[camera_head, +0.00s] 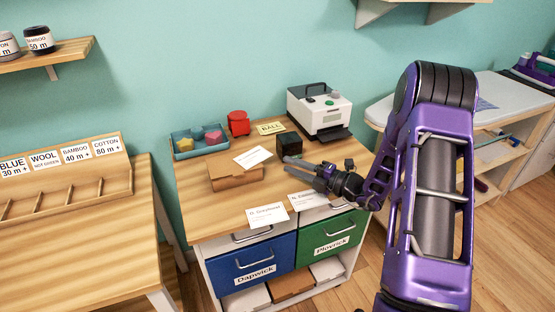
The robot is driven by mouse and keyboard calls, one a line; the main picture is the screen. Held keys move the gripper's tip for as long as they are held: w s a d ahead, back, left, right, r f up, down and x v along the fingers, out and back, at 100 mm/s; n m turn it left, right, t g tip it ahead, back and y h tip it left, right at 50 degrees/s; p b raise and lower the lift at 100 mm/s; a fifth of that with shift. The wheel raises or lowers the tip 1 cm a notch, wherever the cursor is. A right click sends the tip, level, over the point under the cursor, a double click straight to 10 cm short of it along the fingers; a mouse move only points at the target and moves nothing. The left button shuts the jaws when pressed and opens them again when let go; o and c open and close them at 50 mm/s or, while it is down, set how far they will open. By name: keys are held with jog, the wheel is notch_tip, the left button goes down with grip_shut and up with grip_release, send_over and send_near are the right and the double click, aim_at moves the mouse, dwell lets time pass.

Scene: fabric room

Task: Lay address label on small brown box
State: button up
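A small brown box (229,178) lies on the wooden top of the drawer cabinet. A white label (253,157) with faint print lies at the box's upper right, seemingly on its top; I cannot tell if it lies flat. Two more white address labels lie at the cabinet's front edge, one left (267,215) and one right (308,200). My gripper (287,165) points left over the cabinet top, right of the box and apart from it. Its two dark fingers look spread with nothing between them.
Behind the box are a blue tray (172,151) with coloured pieces, a red object (238,123), a yellow card (271,128), a black cube (289,144) and a white printer (318,108). Blue (254,263) and green (332,237) drawers are below. The front left cabinet top is clear.

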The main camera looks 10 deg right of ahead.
jog(key=shift+v, duration=2.4)
jog(key=shift+a, duration=0.1)
